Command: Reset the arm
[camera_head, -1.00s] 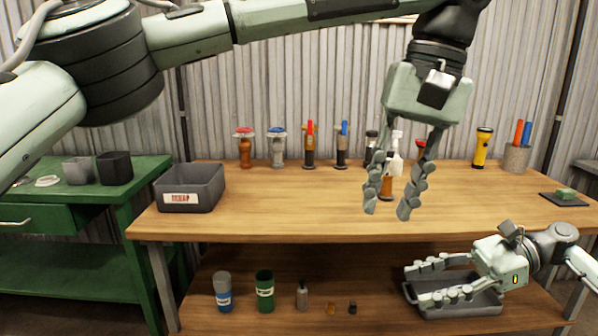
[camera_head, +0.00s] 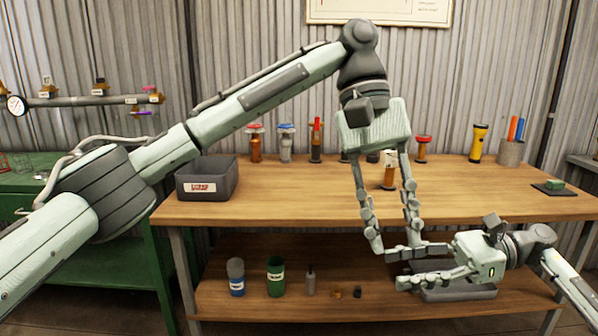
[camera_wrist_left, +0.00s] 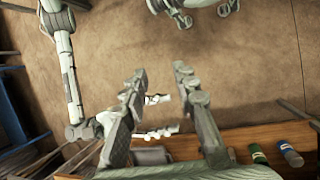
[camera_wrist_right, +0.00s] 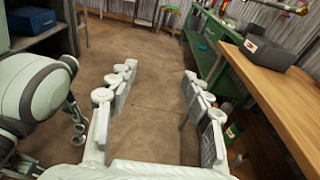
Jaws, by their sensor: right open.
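My left gripper (camera_head: 396,243) hangs fingers-down in front of the bench, its two jointed fingers apart with nothing between them. The left wrist view also shows its spread fingertips (camera_wrist_left: 160,76) over the floor. My right gripper (camera_head: 394,268) points left, low in front of the bench, with its fingers apart and empty. It also shows open over bare floor in the right wrist view (camera_wrist_right: 158,78). In the head view the left fingertips come very close to the right gripper's upper finger; I cannot tell whether they touch.
The wooden bench (camera_head: 290,209) carries a grey bin (camera_head: 207,181), several valves, a yellow flashlight (camera_head: 478,143) and a pen cup (camera_head: 510,152). Its lower shelf holds a blue-banded jar (camera_head: 236,278), a green jar (camera_head: 275,276) and a grey tray (camera_head: 458,294). A green table (camera_head: 95,240) stands left.

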